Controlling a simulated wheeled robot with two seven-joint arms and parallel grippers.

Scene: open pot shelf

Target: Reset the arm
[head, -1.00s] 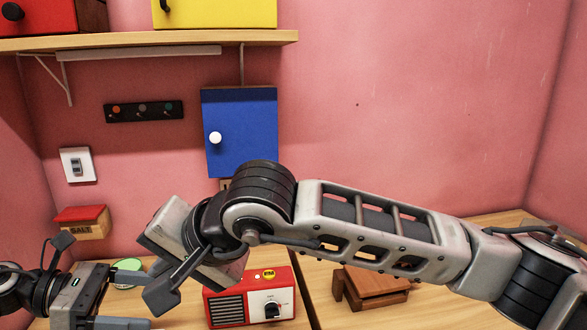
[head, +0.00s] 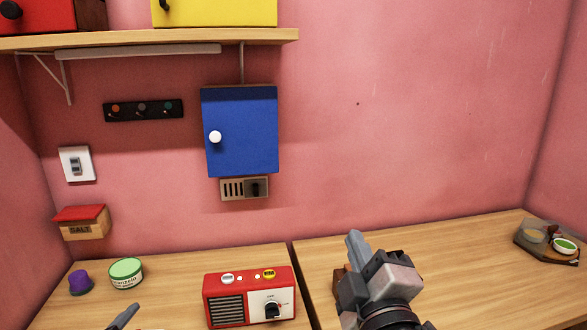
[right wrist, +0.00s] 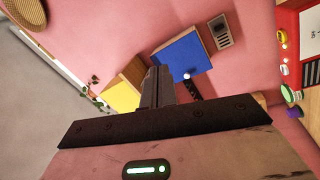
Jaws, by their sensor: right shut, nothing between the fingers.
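My right gripper (head: 355,243) stands up over the right part of the counter, its dark arm link coming in from the bottom edge. Its fingers are together and empty. In the right wrist view its closed fingers (right wrist: 158,78) point up the picture toward the blue cabinet (right wrist: 180,55) and the yellow box (right wrist: 124,92), apart from both. A grey tip of my left gripper (head: 124,317) shows at the bottom edge of the head view, left of the red radio (head: 250,296). The rest of that gripper is out of the picture, so its opening is hidden.
The wall holds the blue cabinet (head: 240,132), a hook rail (head: 143,110) and a shelf (head: 150,40). A salt box (head: 82,223), purple item (head: 80,283) and green-lidded tin (head: 126,274) are left. A tray (head: 550,240) is far right. Counter between it and my right gripper is clear.

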